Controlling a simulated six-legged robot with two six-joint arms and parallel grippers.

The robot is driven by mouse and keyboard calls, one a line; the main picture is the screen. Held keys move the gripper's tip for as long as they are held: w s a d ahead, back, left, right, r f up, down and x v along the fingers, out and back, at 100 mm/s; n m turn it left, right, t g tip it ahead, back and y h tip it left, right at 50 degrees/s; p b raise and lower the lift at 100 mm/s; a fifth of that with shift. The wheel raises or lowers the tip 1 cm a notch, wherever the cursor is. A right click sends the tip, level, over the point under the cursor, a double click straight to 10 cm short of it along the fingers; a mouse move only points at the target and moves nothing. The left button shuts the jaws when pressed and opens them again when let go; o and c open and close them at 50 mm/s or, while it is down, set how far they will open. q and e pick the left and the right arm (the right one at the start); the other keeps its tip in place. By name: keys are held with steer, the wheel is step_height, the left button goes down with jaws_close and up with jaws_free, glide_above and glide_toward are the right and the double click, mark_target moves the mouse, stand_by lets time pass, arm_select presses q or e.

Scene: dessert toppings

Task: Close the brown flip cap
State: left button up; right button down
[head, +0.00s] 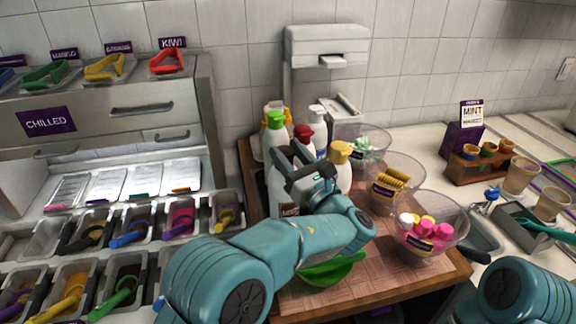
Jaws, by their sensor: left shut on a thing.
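My left gripper (287,160) reaches in among the bottles on the wooden board and is shut on a white bottle (275,195) with a brown label at its lower part. The gripper hides the top of this bottle, so I see no brown flip cap and cannot tell how it sits. Around it stand a bottle with a green cap (275,119), one with a dark red cap (303,132) and one with a golden-yellow cap (341,151). My right arm shows only at the bottom right; its gripper is out of view.
Clear bowls stand right of the bottles; the nearest bowl (447,213) holds pink, yellow and white pieces. Topping bins with scoops fill the left.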

arm_select(q)
steer(key=shift+f, duration=0.4)
steer(key=shift+r+t, duration=0.2)
steer(key=shift+t, duration=0.1)
arm_select(e)
steer(key=shift+f, duration=0.75)
arm_select(q)
steer(key=shift+s, duration=0.1)
steer(key=o, duration=1.1)
steer(key=shift+f+b, duration=0.1)
steer(key=shift+b, duration=0.2)
